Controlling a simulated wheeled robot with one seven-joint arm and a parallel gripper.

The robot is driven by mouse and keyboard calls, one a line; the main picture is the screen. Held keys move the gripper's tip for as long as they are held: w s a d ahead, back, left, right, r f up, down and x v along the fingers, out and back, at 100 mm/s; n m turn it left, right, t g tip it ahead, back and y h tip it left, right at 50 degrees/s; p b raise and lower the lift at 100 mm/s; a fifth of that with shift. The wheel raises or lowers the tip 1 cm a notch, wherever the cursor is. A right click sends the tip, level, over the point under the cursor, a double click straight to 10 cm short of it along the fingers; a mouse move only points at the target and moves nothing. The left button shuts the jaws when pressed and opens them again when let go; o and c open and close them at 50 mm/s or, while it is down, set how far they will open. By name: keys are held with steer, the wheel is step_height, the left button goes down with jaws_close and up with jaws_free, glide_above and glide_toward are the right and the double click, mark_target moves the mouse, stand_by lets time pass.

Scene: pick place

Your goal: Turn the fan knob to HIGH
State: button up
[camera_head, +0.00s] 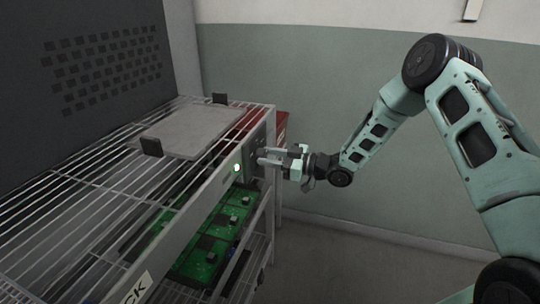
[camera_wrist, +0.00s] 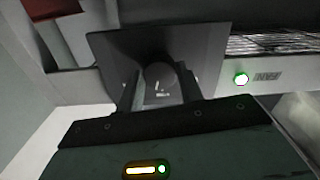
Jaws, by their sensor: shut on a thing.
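The dark round fan knob (camera_wrist: 160,74) sits on a dark square panel (camera_wrist: 106,48) in the wrist view. My gripper (camera_wrist: 159,86) is shut on the knob, with one finger on each side of it. A pale mark shows near the knob, but its setting cannot be read. In the head view my gripper (camera_head: 262,156) reaches from the right to the panel (camera_head: 258,138) at the rack's front corner. The knob is hidden or too small to tell there.
A lit green indicator (camera_head: 237,167) is on the rack's front rail (camera_head: 196,205), beside the panel. A grey plate (camera_head: 185,132) lies on the wire top shelf, and green circuit boards (camera_head: 205,258) lie below. The floor right of the rack is clear.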

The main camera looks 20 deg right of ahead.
steer(key=m+p, duration=0.1)
steer(key=m, duration=0.3)
steer(key=shift+d, duration=0.1)
steer(key=shift+f+m+p, duration=0.1)
steer(key=shift+m+p, duration=0.45)
steer(key=shift+m, duration=1.15)
steer(key=o, duration=1)
steer(key=shift+s, duration=0.1)
steer(key=b+v, duration=0.1)
steer(key=v, duration=1.6)
steer(key=shift+s+d, duration=0.1)
